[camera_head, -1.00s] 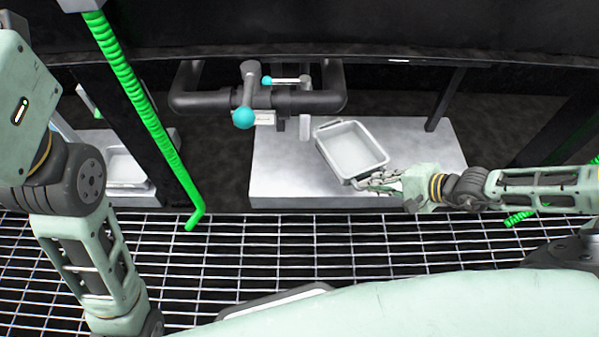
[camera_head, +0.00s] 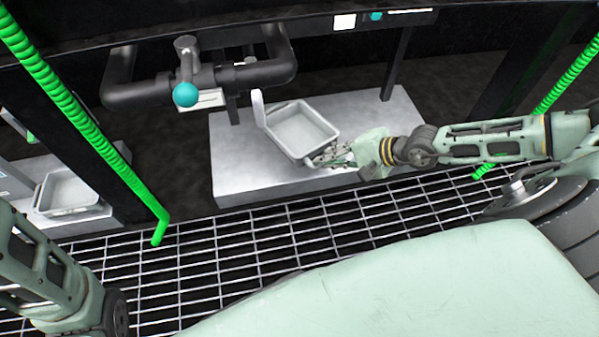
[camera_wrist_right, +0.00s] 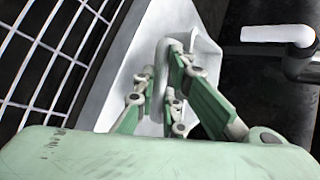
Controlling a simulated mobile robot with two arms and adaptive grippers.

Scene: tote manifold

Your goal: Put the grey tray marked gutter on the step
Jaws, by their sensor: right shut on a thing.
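A grey tray (camera_head: 302,129) with a raised rim sits at or just over a pale grey block (camera_head: 245,165); I cannot tell whether it touches. It is empty, and no marking on it is readable. My right gripper (camera_head: 335,155) is shut on the handle at the tray's near right corner. In the right wrist view the fingers (camera_wrist_right: 164,78) close around this handle, and part of the tray (camera_wrist_right: 200,47) shows behind it. My left arm enters at the lower left of the head view, but its gripper is out of frame.
Dark pipes with a teal-knobbed valve (camera_head: 186,94) run behind and left of the tray. A pale upright post (camera_head: 258,108) stands close to its left corner. Another grey tray (camera_head: 70,190) lies at the left. Green ribbed poles (camera_head: 85,125) and metal grating (camera_head: 250,260) lie nearer me.

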